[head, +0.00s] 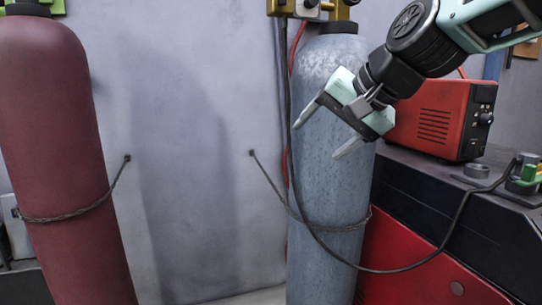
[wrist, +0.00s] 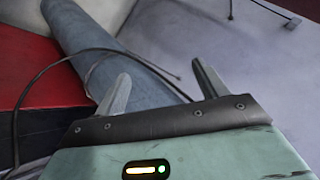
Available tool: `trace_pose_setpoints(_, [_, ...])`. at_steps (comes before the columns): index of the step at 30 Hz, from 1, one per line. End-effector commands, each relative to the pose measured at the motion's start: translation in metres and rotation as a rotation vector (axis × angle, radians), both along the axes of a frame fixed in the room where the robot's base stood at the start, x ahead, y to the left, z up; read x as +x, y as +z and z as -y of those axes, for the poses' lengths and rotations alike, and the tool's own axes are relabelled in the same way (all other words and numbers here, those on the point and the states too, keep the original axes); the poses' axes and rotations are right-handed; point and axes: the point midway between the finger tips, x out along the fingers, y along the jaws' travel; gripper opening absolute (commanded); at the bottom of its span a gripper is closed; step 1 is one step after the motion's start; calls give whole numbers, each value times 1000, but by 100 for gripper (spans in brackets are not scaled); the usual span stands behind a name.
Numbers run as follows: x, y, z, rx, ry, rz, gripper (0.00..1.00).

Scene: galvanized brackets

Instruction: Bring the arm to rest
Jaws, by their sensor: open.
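My gripper (head: 327,131) is at the upper right of the head view, in front of the blue-grey gas cylinder (head: 322,190). Its two fingers point down and to the left, spread apart with nothing between them. The wrist view also shows my gripper (wrist: 160,82) open and empty. The blue-grey cylinder (wrist: 85,35) lies beyond the fingers there, running off to the upper left. I cannot tell the exact gap between the fingers and the cylinder.
A maroon cylinder (head: 62,140) stands at left, held by a cable (head: 75,212). A red machine (head: 428,120) sits on a dark-topped bench (head: 405,180) at right. A black hose (head: 405,268) loops below my arm. Bare wall (head: 185,130) lies between the cylinders.

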Motion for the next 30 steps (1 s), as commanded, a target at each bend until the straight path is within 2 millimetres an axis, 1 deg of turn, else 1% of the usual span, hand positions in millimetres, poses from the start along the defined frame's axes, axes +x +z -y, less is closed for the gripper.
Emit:
trace_pose_setpoints(1, [-26, -25, -10, -74, 81, -40, 72])
trace_pose_setpoints(2, [-41, -41, -13, -118, 128, -61, 72])
trace_pose_setpoints(3, [-62, -61, -16, -179, 195, -89, 72])
trace_pose_setpoints(4, [-78, -76, -16, -225, 246, -110, 72])
trace_pose_setpoints(5, [-95, -91, -16, -269, 297, -130, 72])
trace_pose_setpoints(6, [-117, -109, -14, -329, 368, -155, 72])
trace_pose_setpoints(8, [-150, -134, -7, -415, 474, -191, 72])
trace_pose_setpoints(9, [-171, -148, -1, -470, 544, -212, 72])
trace_pose_setpoints(12, [-215, -176, 17, -583, 694, -256, 72])
trace_pose_setpoints(15, [-245, -193, 34, -662, 802, -287, 72])
trace_pose_setpoints(18, [-260, -202, 44, -705, 863, -302, 72])
trace_pose_setpoints(20, [-264, -204, 47, -717, 880, -306, 72])
trace_pose_setpoints(30, [-265, -205, 48, -719, 883, -307, 72])
